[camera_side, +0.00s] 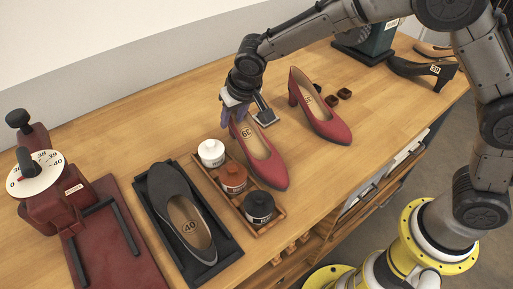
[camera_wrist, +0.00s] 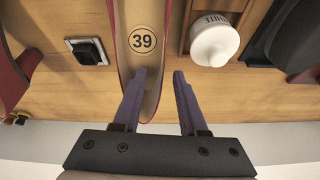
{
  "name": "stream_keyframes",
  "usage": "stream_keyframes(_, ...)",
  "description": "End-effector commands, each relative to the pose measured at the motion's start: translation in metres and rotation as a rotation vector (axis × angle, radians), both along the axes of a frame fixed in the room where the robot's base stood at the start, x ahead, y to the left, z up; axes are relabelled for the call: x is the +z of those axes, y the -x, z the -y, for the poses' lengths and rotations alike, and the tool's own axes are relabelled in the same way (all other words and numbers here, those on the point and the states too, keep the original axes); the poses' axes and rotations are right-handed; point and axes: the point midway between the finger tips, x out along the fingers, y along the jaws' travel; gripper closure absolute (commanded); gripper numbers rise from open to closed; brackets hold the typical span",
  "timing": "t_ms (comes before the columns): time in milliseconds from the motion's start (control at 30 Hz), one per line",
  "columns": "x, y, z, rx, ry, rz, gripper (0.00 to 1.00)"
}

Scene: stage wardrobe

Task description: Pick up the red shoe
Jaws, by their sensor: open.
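Two red heeled shoes stand on the wooden table. One red shoe (camera_side: 274,178), labelled 39 on its insole, lies beside the paint tray and also shows in the wrist view (camera_wrist: 143,62). The other red shoe (camera_side: 328,126) is to its right and partly shows at the left edge of the wrist view (camera_wrist: 14,82). My gripper (camera_side: 233,112) is open at the heel end of the 39 shoe. In the wrist view my gripper (camera_wrist: 159,72) has its left finger over the shoe opening and its right finger just outside the right edge. Contact cannot be told.
A wooden tray (camera_side: 276,221) of white, brown and black jars sits close left of the 39 shoe. A dark shoe (camera_side: 174,190) lies in a black tray (camera_side: 220,266). A black shoe (camera_side: 420,69) stands far right.

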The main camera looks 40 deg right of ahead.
Motion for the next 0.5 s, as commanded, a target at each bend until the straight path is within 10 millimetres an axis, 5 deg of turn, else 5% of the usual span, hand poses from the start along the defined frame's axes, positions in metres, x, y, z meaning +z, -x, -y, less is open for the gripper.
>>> stream_keyframes(167,-0.0003,-0.0002,0.0001,-0.001,0.0,0.0,0.58)
stream_keyframes(400,-0.0001,-0.0002,0.0001,-0.001,0.0,0.0,0.98)
stream_keyframes(500,-0.0001,-0.0001,0.0001,-0.001,0.0,0.0,1.0)
